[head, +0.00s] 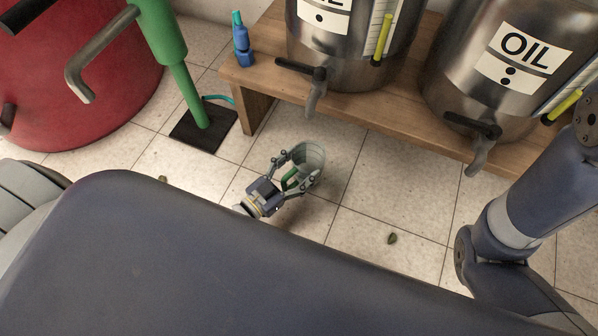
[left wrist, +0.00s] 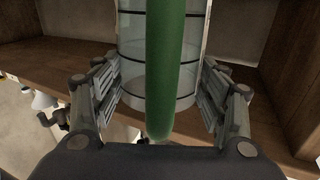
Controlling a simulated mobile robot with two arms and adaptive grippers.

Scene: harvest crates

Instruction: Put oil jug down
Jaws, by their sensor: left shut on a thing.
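The oil jug (head: 311,157) is a clear, see-through vessel with a green handle. It shows in front of the wooden bench, over the tiled floor; I cannot tell whether its base touches the floor. My left gripper (head: 297,171) is shut on it, a finger on each side. In the left wrist view the jug (left wrist: 133,70) is upright between the fingers (left wrist: 164,98), with dark rings around its clear wall and its green handle (left wrist: 166,60) nearest the camera. The gripper hides part of the jug in the head view. My right gripper is out of view.
Two steel oil drums (head: 345,45) (head: 505,60) with taps stand on the wooden bench (head: 385,105). A small blue bottle (head: 242,48) is at its left end. A green pump (head: 185,80) and a red barrel (head: 75,75) stand left. The floor tiles (head: 360,225) are mostly clear.

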